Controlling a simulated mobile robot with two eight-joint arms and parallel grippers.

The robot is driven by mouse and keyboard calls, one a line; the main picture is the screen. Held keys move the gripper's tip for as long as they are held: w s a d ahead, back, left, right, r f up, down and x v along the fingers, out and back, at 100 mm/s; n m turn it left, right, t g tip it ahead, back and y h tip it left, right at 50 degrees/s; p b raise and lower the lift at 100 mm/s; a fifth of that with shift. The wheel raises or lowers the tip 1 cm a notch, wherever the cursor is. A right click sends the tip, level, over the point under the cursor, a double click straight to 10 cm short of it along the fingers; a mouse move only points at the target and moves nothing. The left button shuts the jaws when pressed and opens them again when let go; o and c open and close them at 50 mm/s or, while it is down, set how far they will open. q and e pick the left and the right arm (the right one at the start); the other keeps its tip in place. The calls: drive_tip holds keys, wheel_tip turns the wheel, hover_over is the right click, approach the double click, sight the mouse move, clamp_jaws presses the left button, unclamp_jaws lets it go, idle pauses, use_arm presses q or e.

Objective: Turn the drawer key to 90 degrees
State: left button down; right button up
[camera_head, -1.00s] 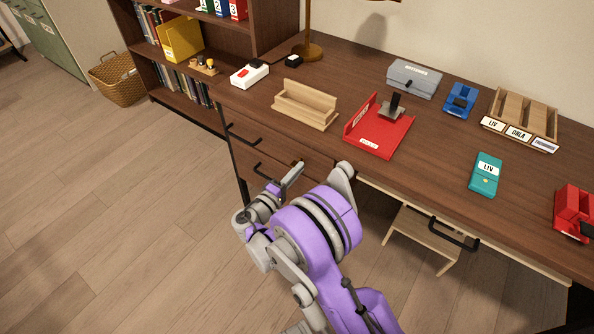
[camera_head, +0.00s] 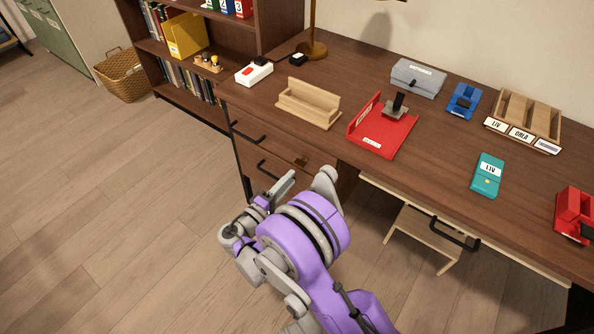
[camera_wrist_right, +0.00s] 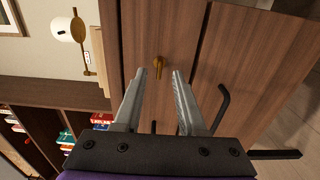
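The small brass drawer key and lock (camera_head: 301,161) sit on the front of the desk's top left drawer (camera_head: 262,146). In the right wrist view the brass key (camera_wrist_right: 158,67) lies between the tips of my right gripper (camera_wrist_right: 158,73), with a gap to each finger. Both fingers are apart and hold nothing. In the head view my right gripper (camera_head: 284,185) is just in front of and below the lock, partly hidden by its own wrist. The key's exact turn angle is too small to tell. My left gripper is not in view.
Black drawer handles (camera_head: 243,132) stick out to the left of the lock. A lower drawer handle (camera_head: 268,171) is close to my gripper. The desktop holds a wooden holder (camera_head: 308,105), a red tray (camera_head: 377,138) and other items. The floor at left is clear.

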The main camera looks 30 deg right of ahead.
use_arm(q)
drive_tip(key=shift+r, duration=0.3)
use_arm(e)
drive_tip(key=shift+v, duration=2.4)
drive_tip(key=s+d+r+m+g+y, duration=0.1)
drive_tip(key=s+d+r+g+y, duration=0.2)
drive_tip(key=s+y, duration=0.55)
drive_tip(key=s+a+m+y, duration=0.2)
drive_tip(key=s+a+y, duration=0.2)
drive_tip(key=s, duration=0.4)
drive_tip(key=s+a+m+y, duration=0.1)
drive_tip(key=s+a+y, duration=0.25)
drive_tip(key=s, duration=0.35)
use_arm(q)
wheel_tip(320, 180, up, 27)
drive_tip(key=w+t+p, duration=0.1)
drive_tip(key=p, duration=2.3)
use_arm(e)
wheel_tip(320, 180, up, 26)
drive_tip(key=t, duration=0.1)
drive_tip(key=shift+w+r+m+y, duration=0.15)
drive_tip(key=shift+w+m+y, duration=0.15)
